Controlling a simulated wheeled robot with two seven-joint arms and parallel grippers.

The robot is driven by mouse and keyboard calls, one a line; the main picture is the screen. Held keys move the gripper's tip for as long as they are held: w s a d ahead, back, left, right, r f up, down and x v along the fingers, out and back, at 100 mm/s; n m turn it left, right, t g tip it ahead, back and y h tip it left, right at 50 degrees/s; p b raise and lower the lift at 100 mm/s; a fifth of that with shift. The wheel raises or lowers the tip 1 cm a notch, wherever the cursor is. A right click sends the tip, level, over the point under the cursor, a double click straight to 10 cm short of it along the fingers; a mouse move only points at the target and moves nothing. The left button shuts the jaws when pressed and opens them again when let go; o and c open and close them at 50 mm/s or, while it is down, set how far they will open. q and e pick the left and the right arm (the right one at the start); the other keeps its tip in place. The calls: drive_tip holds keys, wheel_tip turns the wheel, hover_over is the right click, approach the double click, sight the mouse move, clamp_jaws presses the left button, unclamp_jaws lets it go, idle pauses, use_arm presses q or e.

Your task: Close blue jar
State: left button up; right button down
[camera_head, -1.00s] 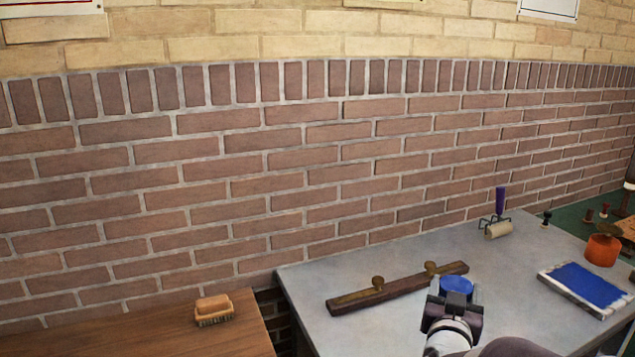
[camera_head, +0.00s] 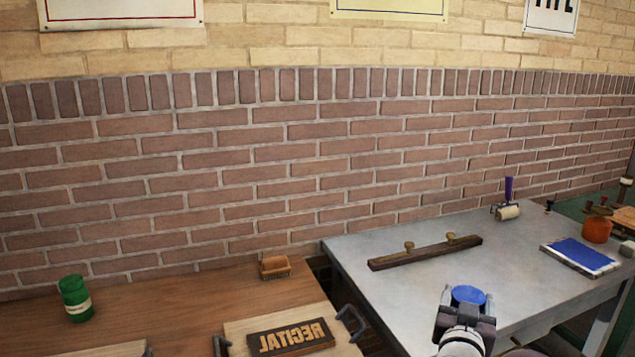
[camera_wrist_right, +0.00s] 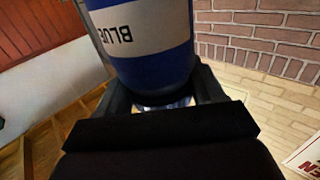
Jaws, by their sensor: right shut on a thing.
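My right gripper (camera_head: 466,318) is shut on the blue jar, held in front of the grey table near its front edge. The jar's round blue top (camera_head: 468,295) shows above the fingers in the head view; I cannot tell whether it is a lid or open ink. In the right wrist view the blue jar (camera_wrist_right: 155,72) sits between both fingers (camera_wrist_right: 165,98), with a white label reading BLUE upside down in the picture. No separate blue lid can be made out. My left gripper is not in view.
The grey table (camera_head: 370,250) bears a wooden bar with knobs (camera_head: 425,254), a roller (camera_head: 508,210) and a blue pad (camera_head: 580,255). An orange jar (camera_head: 597,229) is far right.

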sight(459, 292)
wheel_tip(459, 292, up, 3)
drive_tip(key=shift+w, duration=0.15)
drive_tip(key=shift+w+a+r+n+y+p, duration=0.1)
drive_tip(key=shift+w+a+n+y+p, duration=0.1)
drive_tip(key=shift+a+y+p, duration=0.15)
drive_tip(key=shift+w+a+r+n+y+p, duration=0.1)
drive_tip(key=shift+w+a+n+y, duration=0.15)
drive_tip(key=shift+a, duration=0.15)
drive_tip(key=s+a+f+n+y+p, duration=0.1)
drive_tip(key=s+a+f+y+p, duration=0.1)
drive_tip(key=f, duration=0.4)
drive_tip(key=s+a+f+n+t+y+p, duration=0.1)
drive_tip(key=s+a+f+y+p, duration=0.1)
drive_tip(key=f+p, duration=0.2)
drive_tip(key=s+a+f+n+y+p, duration=0.2)
drive_tip(key=a+f+p, duration=0.1)
drive_tip(key=f, duration=0.6)
drive_tip(key=shift+f+t, duration=0.25)
drive_tip(key=shift+t, duration=0.05)
drive_tip(key=shift+a, duration=0.1)
drive_tip(key=s+a+f+n+g+y, duration=0.2)
drive_tip(key=a+n+y, duration=0.2)
drive_tip(key=a+y, duration=0.2)
drive_tip(key=s+a+f+n+g+y, duration=0.2)
drive_tip(key=s+a+n+y, duration=0.1)
drive_tip(key=a+y, duration=0.3)
drive_tip(key=a+n, duration=0.1)
drive_tip(key=a, duration=0.1)
drive_tip(key=shift+s+a+f, duration=0.25)
drive_tip(key=shift+s+a, duration=0.05)
